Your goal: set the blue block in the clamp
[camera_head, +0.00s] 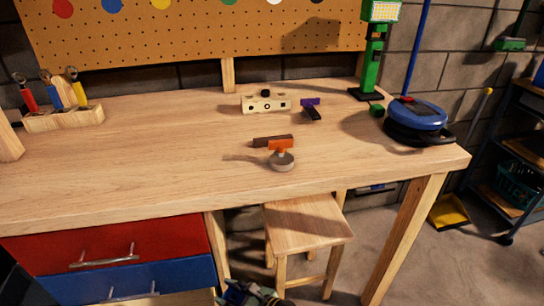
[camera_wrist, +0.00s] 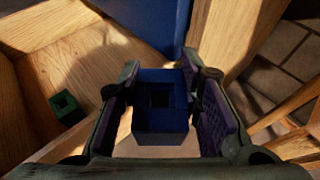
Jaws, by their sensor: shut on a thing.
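The blue block (camera_wrist: 165,132), square with a dark hollow in its middle, sits between the two fingers of my gripper (camera_wrist: 165,95) in the wrist view. My gripper is shut on it. In the head view my gripper (camera_head: 250,293) is only partly in view at the bottom edge, low in front of the workbench, and the block cannot be made out there. I cannot tell for sure which thing is the clamp. An orange and brown piece with a grey round part (camera_head: 281,160) lies on the workbench, and a small purple and dark piece (camera_head: 311,107) lies behind it.
A green hollow block (camera_wrist: 63,104) lies in a wooden compartment in the wrist view. A stool (camera_head: 308,222) stands under the workbench (camera_head: 150,165), beside the red drawer (camera_head: 110,250) and blue drawer (camera_head: 130,282). A cream block (camera_head: 265,104) stands farther back. The benchtop's left-middle is clear.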

